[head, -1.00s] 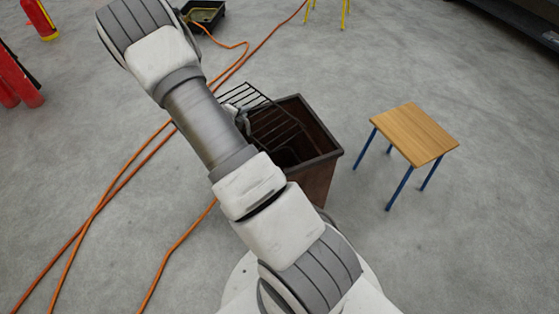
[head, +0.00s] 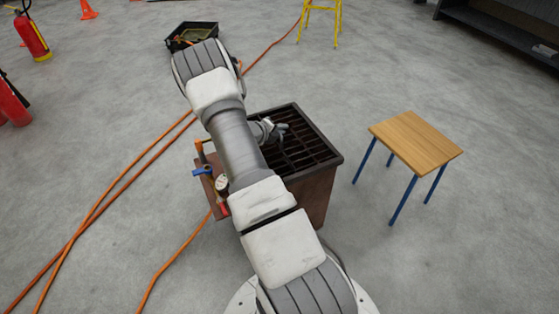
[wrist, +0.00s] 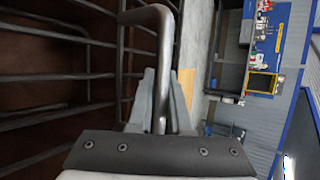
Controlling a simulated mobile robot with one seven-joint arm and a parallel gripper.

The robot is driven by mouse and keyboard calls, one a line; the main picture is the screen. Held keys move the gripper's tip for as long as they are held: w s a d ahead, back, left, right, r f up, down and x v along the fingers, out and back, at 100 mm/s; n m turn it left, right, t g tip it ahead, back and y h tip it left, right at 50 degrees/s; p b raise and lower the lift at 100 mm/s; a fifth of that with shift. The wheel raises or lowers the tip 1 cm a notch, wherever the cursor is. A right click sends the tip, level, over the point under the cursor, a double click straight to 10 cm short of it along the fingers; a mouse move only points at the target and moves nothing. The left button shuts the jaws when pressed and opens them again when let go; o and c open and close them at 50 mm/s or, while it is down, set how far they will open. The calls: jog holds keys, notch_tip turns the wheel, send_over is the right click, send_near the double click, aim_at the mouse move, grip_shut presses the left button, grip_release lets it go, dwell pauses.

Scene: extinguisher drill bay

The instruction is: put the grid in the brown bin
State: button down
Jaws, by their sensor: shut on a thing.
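The brown bin (head: 318,195) stands on the floor in the middle of the head view, with a dark rim. The grid (head: 303,152), a rack of dark bars, lies across the bin's opening, roughly level with or just inside the rim. My gripper (head: 277,130) is at the grid's left side, over the opening. In the wrist view my gripper (wrist: 160,105) is shut on a bent rod of the grid (wrist: 150,14); more bars run to the left with brown bin wall behind. My arm hides the bin's left side.
A small wooden stool (head: 416,142) with blue legs stands right of the bin. A brown surface with a gauge (head: 221,183) and blue-handled valve (head: 203,171) is left of it. Orange hoses (head: 120,185) cross the floor at left. A black tray (head: 192,37) lies behind.

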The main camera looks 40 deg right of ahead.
notch_tip(320, 180, down, 12)
jog(key=b, duration=0.4)
jog(key=shift+f, duration=0.25)
jog(key=shift+d, duration=0.1)
jog(key=c, duration=1.2)
grip_release()
jog(key=shift+f, duration=0.2)
jog(key=shift+c, duration=0.2)
jog(key=o, duration=0.4)
